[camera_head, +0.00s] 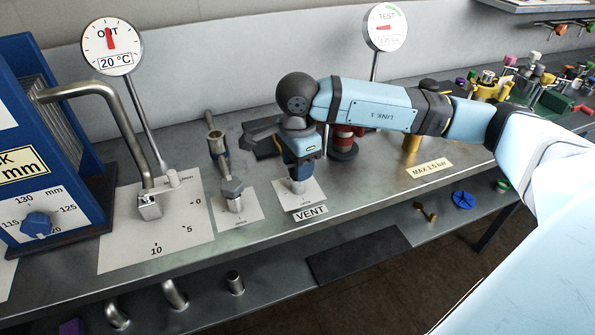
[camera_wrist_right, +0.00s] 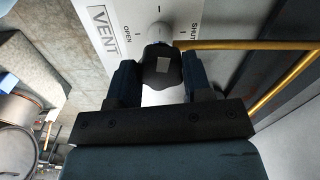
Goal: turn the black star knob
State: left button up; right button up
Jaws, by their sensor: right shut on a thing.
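The black star knob (camera_wrist_right: 160,70) sits in front of the VENT plate (camera_wrist_right: 112,22) in the right wrist view, between my right gripper's two fingers. It has a small light grey patch on its face. The plate has OPEN marked at its left and SHUT at its right, with tick marks between. In the head view my right gripper (camera_head: 300,163) comes down over the VENT plate (camera_head: 314,203) and is shut on the knob. There the gripper hides most or all of the knob; a metal stem (camera_head: 297,186) shows below it. My left gripper is not in view.
A lever valve (camera_head: 232,192) stands left of the VENT plate, and a bent metal handle (camera_head: 118,115) farther left. Two round gauges (camera_head: 112,46) (camera_head: 385,27) rise behind on posts. A red-and-black fitting (camera_head: 343,140) stands behind my right arm. A yellow pipe (camera_wrist_right: 290,82) runs close to the knob.

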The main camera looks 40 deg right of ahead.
jog(key=shift+f+n+b, duration=0.2)
jog(key=shift+n+b, duration=0.55)
jog(key=shift+n, duration=0.15)
jog(key=n+b, duration=0.3)
jog(key=n, duration=0.1)
jog(key=shift+n+b, duration=0.3)
jog(key=n+b, duration=0.2)
jog(key=shift+n, duration=0.3)
jog(key=shift+n+b, duration=0.3)
jog(key=shift+n, duration=0.1)
jog(key=n+b, duration=0.1)
jog(key=n, duration=0.1)
jog(key=shift+r+n+b, duration=0.1)
jog(key=shift+n+b, duration=0.3)
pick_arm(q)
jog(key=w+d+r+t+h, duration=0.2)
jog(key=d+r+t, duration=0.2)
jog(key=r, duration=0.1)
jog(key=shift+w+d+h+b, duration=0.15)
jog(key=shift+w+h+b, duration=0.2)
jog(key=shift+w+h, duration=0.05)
pick_arm(e)
jog(key=shift+r+n, duration=0.1)
jog(key=shift+n, duration=0.5)
jog(key=o, duration=0.9)
